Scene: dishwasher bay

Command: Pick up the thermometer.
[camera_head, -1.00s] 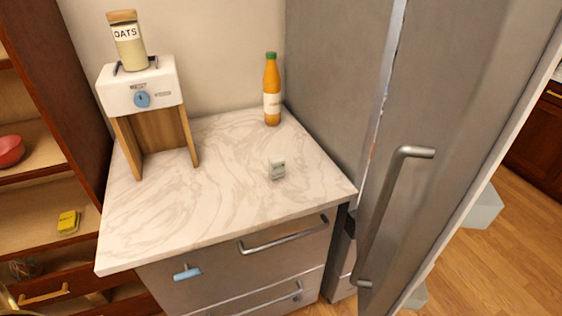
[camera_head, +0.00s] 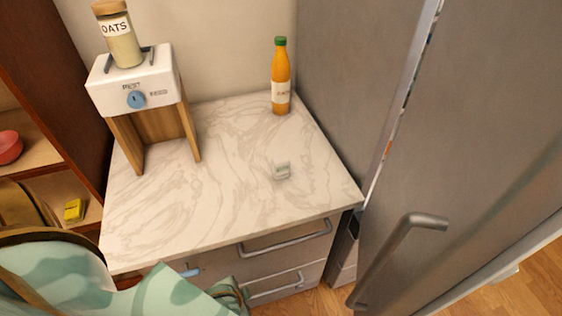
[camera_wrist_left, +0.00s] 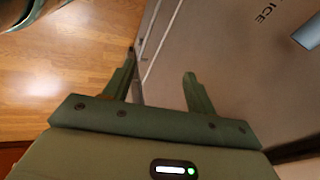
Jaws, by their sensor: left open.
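My left arm comes in at the lower left of the head view, below the counter's front edge. In the left wrist view, my left gripper (camera_wrist_left: 160,90) is open, with nothing between its fingers. It faces the floor and a grey appliance front, apart from the device. My right gripper is not in view.
An orange bottle (camera_head: 281,80) stands at the counter's back right. A white-topped wooden stand (camera_head: 137,88) with an oats jar (camera_head: 119,40) is at the back left. A tall grey fridge (camera_head: 480,130) borders the right.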

